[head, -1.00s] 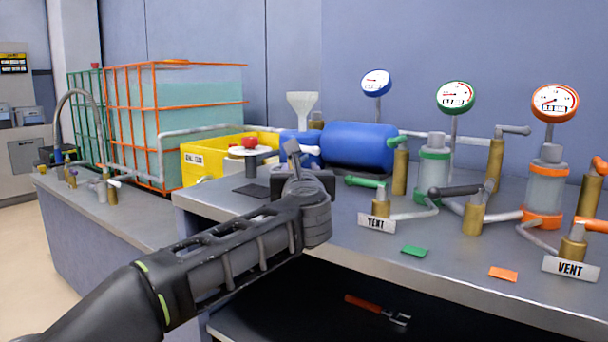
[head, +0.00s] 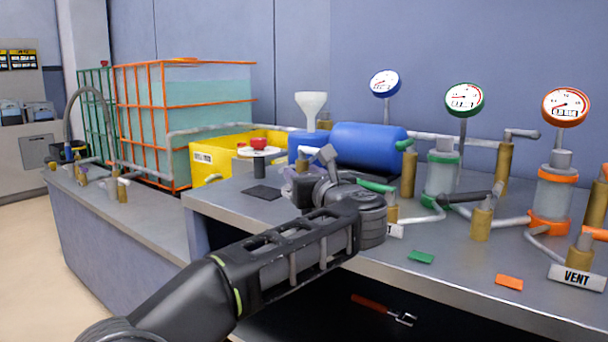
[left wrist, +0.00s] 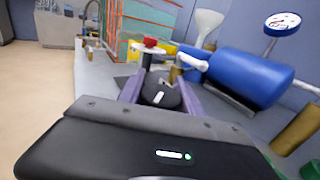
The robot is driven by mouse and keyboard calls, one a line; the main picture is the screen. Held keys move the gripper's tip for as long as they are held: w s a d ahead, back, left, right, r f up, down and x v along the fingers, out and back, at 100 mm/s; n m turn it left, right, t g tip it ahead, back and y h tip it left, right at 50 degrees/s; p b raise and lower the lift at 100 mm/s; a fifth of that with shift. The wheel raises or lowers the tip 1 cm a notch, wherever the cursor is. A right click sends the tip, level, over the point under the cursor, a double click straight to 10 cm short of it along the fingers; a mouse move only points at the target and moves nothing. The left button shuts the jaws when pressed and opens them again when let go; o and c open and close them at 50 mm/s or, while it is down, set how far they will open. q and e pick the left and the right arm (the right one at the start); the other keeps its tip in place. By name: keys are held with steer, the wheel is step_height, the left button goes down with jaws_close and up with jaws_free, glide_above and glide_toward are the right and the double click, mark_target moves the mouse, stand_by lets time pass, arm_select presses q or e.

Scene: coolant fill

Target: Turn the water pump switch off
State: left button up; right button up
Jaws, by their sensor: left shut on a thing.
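My left gripper (head: 290,182) is low over the bench, beside the blue tank. In the left wrist view its two purple fingers (left wrist: 160,84) stand on either side of a dark rounded knob with a white mark (left wrist: 158,93), and are shut on it. The knob looks like the pump switch, but no label for it is readable. In the head view my gripper and wrist mostly hide it. My right gripper is in neither view.
A red knob on a white disc (head: 258,143) stands just behind my gripper. A blue tank (head: 368,147), white funnel (head: 311,103) and yellow bin (head: 206,160) are close by. Brass valves and gauges fill the right side. The front bench edge is mostly clear.

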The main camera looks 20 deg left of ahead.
arm_select(q)
steer(key=o, duration=1.4)
steer(key=shift+c, duration=0.2)
steer(key=p+v, duration=0.1)
steer(key=v, duration=0.6)
steer(key=shift+r, duration=0.1)
steer(key=shift+s+d, duration=0.25)
steer(key=shift+s, duration=0.05)
